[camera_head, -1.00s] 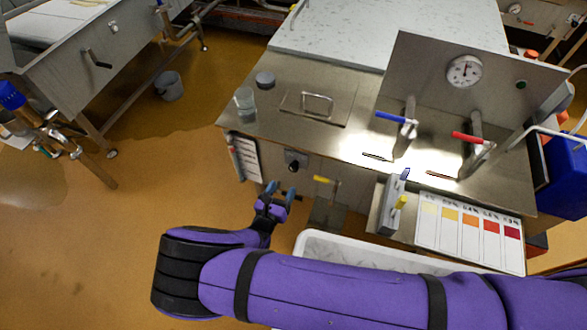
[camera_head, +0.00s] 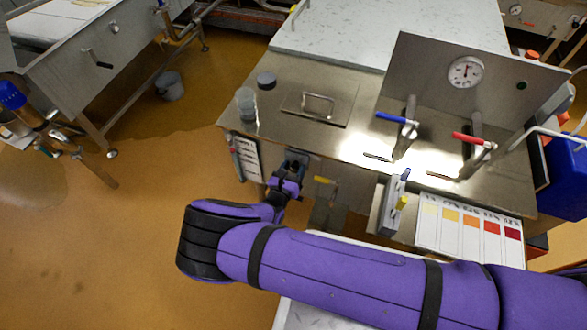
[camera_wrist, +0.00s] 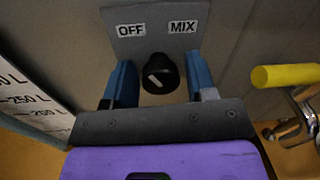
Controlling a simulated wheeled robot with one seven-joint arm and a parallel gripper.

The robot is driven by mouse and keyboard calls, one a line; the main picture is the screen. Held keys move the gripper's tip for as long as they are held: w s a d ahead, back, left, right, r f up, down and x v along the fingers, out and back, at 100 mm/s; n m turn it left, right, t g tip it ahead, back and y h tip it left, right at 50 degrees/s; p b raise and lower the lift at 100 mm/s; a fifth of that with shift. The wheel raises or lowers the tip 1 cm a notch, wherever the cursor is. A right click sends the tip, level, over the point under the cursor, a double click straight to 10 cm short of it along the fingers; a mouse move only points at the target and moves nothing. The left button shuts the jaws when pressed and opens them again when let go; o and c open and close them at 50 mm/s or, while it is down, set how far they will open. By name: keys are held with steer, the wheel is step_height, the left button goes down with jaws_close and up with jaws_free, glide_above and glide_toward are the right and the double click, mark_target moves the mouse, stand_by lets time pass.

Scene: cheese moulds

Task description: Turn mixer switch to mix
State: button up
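The mixer switch is a black round knob (camera_wrist: 160,73) on a grey plate (camera_wrist: 155,18) labelled OFF at left and MIX at right. Its white mark slants up and left, toward the OFF side. My gripper (camera_wrist: 161,68) is open, with one blue finger on each side of the knob and a visible gap on both sides. In the head view my gripper (camera_head: 291,168) is at the front panel of the steel vat, and it mostly hides the switch.
A yellow-handled valve (camera_wrist: 287,76) is just right of my gripper. A litre scale (camera_wrist: 30,98) is at the left. Above, the steel top (camera_head: 265,100) holds a clear beaker (camera_head: 246,103), a handled lid (camera_head: 318,104), and blue (camera_head: 391,117) and red (camera_head: 468,138) levers.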

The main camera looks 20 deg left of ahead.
steer(key=c, duration=0.7)
steer(key=shift+o, duration=0.2)
steer(key=shift+m, duration=0.4)
steer(key=m, duration=1)
steer(key=shift+m+g+y, duration=0.3)
steer(key=shift+g+y, duration=0.1)
steer(key=shift+s, duration=0.1)
steer(key=shift+f, duration=0.1)
steer(key=o, duration=0.9)
